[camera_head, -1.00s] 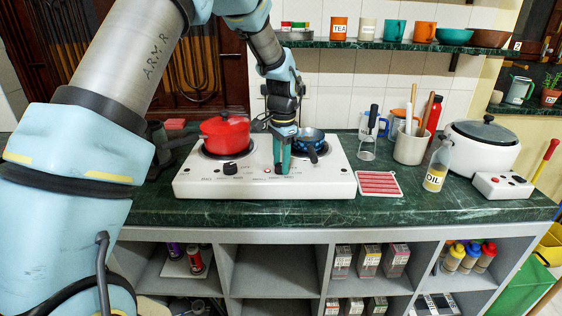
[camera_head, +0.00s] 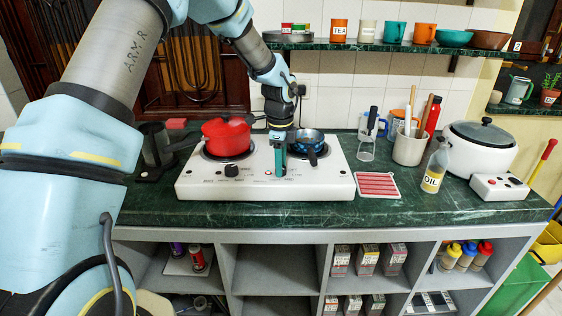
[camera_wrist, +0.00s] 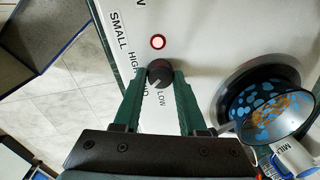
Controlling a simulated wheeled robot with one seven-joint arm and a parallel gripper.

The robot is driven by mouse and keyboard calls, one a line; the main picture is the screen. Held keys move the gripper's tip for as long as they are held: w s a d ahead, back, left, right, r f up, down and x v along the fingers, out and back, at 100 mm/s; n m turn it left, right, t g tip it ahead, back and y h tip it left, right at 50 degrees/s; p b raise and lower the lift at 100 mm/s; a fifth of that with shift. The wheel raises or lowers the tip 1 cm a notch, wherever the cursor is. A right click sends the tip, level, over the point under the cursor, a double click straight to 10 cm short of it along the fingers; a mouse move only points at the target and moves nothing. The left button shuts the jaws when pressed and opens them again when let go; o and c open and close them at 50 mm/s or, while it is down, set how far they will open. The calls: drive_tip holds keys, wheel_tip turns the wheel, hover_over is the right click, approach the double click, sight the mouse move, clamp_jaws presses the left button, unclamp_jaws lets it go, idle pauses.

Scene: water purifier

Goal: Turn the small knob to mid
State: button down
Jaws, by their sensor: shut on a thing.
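The small knob (camera_wrist: 159,72) is dark and round, on the white cooktop (camera_wrist: 205,30) beside labels reading SMALL, HIGH, MID and LOW. My gripper (camera_wrist: 159,76) has a green finger on each side of it, shut on the knob. The knob's pointer is too unclear to read exactly; it seems to face the MID–LOW side. In the head view my gripper (camera_head: 280,172) reaches down to the right part of the cooktop's front (camera_head: 320,187), hiding this knob. The other black knob (camera_head: 232,170) is to the left.
A red pot (camera_head: 226,138) stands on the left burner. A blue patterned pan (camera_wrist: 268,112) on the other burner lies close to my right finger in the wrist view. A lit red indicator (camera_wrist: 158,42) is near the knob. A striped red cloth (camera_head: 377,185) lies right of the cooktop.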

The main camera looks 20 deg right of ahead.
drive_tip(key=shift+m, duration=0.6)
drive_tip(key=shift+c, duration=2.3)
unclamp_jaws()
drive_tip(key=shift+r, duration=0.1)
wheel_tip(320, 180, up, 11)
drive_tip(key=b, duration=0.2)
drive_tip(key=shift+s+a, duration=0.2)
drive_tip(key=shift+f, duration=0.2)
